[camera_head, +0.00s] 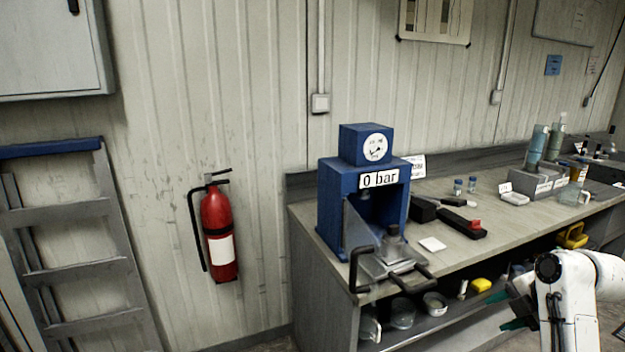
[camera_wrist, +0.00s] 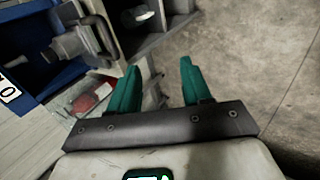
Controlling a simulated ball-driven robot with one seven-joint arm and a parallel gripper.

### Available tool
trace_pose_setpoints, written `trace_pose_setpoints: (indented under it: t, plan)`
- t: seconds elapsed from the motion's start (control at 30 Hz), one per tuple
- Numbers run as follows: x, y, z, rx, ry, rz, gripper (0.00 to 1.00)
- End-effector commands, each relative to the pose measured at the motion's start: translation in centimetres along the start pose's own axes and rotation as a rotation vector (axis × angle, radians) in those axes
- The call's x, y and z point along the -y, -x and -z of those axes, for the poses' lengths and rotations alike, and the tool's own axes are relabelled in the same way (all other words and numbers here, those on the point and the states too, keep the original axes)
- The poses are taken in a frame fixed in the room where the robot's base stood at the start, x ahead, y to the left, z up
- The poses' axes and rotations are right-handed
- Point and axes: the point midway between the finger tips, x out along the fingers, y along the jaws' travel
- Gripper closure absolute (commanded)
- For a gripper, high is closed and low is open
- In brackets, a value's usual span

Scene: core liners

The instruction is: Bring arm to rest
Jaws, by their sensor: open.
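My arm (camera_head: 572,290) shows white at the lower right of the head view, in front of the bench and folded low. My gripper (camera_wrist: 159,66) has two teal fingers that stand apart in the wrist view, with nothing between them but the floor and the lower part of the bench behind.
The bench (camera_head: 470,240) runs along the wall and holds a blue press (camera_head: 335,200) reading 0 bar, with a black lever jutting forward. Its lower shelf (camera_head: 440,318) holds glass dishes and a yellow item (camera_head: 481,285). A red extinguisher (camera_head: 218,225) and ladder (camera_head: 70,215) stand left.

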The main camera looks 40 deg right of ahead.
Motion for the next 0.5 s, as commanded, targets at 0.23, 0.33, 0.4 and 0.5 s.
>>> trace_pose_setpoints:
  t: [0.23,0.33,0.4,0.5]
  plan:
    - [0.4,-2.4,3.7,-0.037,-0.097,0.023,0.52]
    - [0.7,-3.4,5.5,-0.052,-0.152,0.037,0.52]
    - [1.1,-4.3,7.1,-0.063,-0.198,0.051,0.52]
    - [1.8,-5.6,9.7,-0.079,-0.276,0.077,0.52]
